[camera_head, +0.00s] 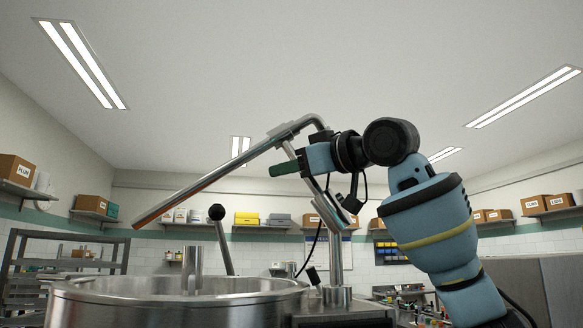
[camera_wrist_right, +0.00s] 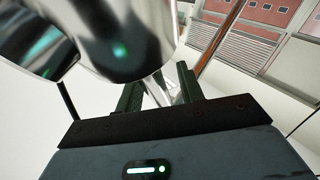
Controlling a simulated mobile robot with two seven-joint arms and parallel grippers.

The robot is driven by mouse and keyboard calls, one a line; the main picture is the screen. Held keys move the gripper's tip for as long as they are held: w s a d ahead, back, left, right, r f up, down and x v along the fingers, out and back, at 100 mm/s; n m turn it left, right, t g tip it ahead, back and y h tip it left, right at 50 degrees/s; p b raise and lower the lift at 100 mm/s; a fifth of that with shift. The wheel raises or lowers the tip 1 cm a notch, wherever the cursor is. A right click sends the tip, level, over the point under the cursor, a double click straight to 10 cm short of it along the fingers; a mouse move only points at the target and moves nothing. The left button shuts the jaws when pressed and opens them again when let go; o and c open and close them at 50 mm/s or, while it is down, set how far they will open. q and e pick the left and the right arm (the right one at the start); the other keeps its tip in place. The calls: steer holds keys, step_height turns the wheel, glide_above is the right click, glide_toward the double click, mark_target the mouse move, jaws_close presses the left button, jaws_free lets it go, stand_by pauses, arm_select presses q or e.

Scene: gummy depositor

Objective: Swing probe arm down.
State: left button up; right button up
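The probe arm (camera_head: 225,170) is a long metal tube. It slopes down to the left from a bend near the top of a steel post (camera_head: 336,255), and its low end hangs above the rim of a steel kettle (camera_head: 170,306). My right gripper (camera_head: 283,169) is just below the probe arm's upper part, with its green fingers pointing left. In the right wrist view, the two green fingers (camera_wrist_right: 160,88) stand apart, with shiny metal showing between and beyond them. I cannot tell whether they touch it. My left gripper is not in view.
A lever with a black ball knob (camera_head: 217,212) rises from the kettle. A dark metal rack (camera_head: 60,262) stands at the left. Shelves with boxes (camera_head: 247,218) line the back wall. The air above the kettle, left of the probe arm, is clear.

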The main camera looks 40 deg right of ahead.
steer(key=shift+c, duration=0.4)
jaws_close()
stand_by(0.9)
